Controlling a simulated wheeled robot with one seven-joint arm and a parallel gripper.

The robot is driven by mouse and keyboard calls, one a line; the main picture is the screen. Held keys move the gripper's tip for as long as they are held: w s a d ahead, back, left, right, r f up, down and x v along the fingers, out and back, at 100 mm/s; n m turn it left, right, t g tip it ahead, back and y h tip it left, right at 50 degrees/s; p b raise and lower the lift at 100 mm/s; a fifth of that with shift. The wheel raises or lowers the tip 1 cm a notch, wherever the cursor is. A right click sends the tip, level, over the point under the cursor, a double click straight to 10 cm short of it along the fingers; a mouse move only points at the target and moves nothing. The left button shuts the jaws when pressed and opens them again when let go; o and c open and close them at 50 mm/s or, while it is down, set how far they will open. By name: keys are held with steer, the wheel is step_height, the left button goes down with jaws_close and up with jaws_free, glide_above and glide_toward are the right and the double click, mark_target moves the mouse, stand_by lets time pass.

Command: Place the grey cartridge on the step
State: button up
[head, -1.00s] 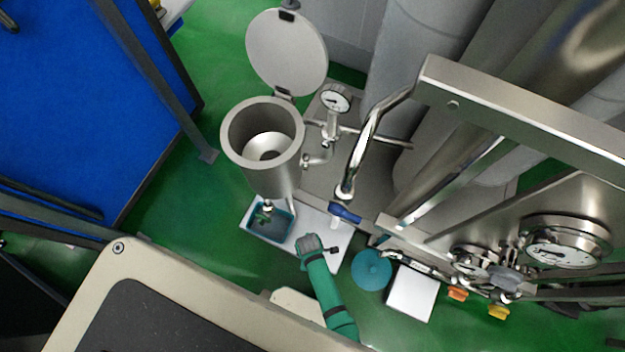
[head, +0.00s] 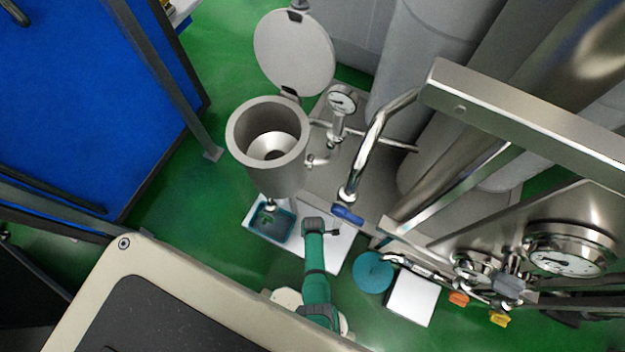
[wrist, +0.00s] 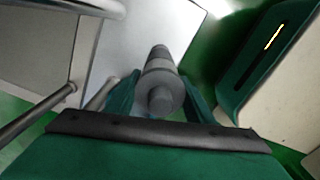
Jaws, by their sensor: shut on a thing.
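My gripper (wrist: 161,92) is shut on the grey cartridge (wrist: 159,66), which sits between the two teal fingers in the wrist view. The cartridge is a stepped grey cylinder, its round end towards the camera. Beyond it lies a pale flat surface (wrist: 137,32). In the head view my green arm reaches over a white slab (head: 338,246), which may be the step. The wrist end hides the cartridge there. I cannot tell whether the cartridge touches the slab.
A teal tray (head: 270,238) stands on the slab's left part, under the outlet of a steel hopper (head: 266,136). A blue-handled valve (head: 347,215) is close to the right of my arm. A teal disc (head: 373,272) and a white block (head: 413,296) stand further right.

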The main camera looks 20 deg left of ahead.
steer(key=shift+s+a+f, duration=0.1)
steer(key=shift+f, duration=0.7)
steer(key=o, duration=1.3)
step_height(320, 180, up, 12)
steer(key=shift+r, duration=0.2)
